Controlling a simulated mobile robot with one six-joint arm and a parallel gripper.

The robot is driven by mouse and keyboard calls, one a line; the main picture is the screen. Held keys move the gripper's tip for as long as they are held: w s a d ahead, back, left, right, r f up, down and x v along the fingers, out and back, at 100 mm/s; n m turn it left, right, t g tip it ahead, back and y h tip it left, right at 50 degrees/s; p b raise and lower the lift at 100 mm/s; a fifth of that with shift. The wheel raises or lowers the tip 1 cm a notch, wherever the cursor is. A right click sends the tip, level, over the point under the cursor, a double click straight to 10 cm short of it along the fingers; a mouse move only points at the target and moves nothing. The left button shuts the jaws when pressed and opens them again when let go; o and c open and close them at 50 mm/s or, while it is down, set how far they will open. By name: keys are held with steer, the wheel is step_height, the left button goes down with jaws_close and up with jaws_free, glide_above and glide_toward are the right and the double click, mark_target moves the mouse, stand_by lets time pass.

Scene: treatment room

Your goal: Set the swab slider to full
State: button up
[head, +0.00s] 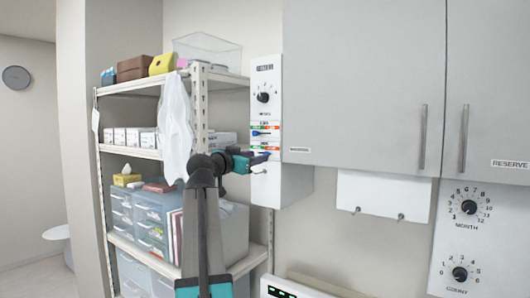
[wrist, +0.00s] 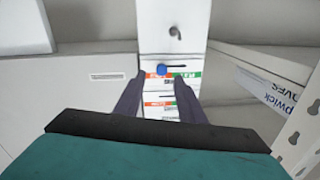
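A narrow white control panel (head: 267,80) on the wall carries a dial and coloured slider strips. In the wrist view a blue slider knob (wrist: 161,70) sits at the left end of a short dark slot, beside an orange and green label strip (wrist: 165,76). The label words are too small to read, so I cannot tell which slider is the swab one. My gripper (wrist: 157,82) is open, its fingers on either side of the knob's line, with the knob just beyond the tips. In the head view my gripper (head: 262,157) is at the panel's lower part, hiding some of it.
A black dial (head: 263,97) is above the sliders. A hook (wrist: 175,33) shows on the panel in the wrist view. A loaded shelf rack (head: 200,110) stands left; grey cabinets (head: 365,90) and a panel with two dials (head: 466,240) are right.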

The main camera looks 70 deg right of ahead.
steer(key=shift+p+x, duration=1)
steer(key=shift+x, duration=1.85)
jaws_close()
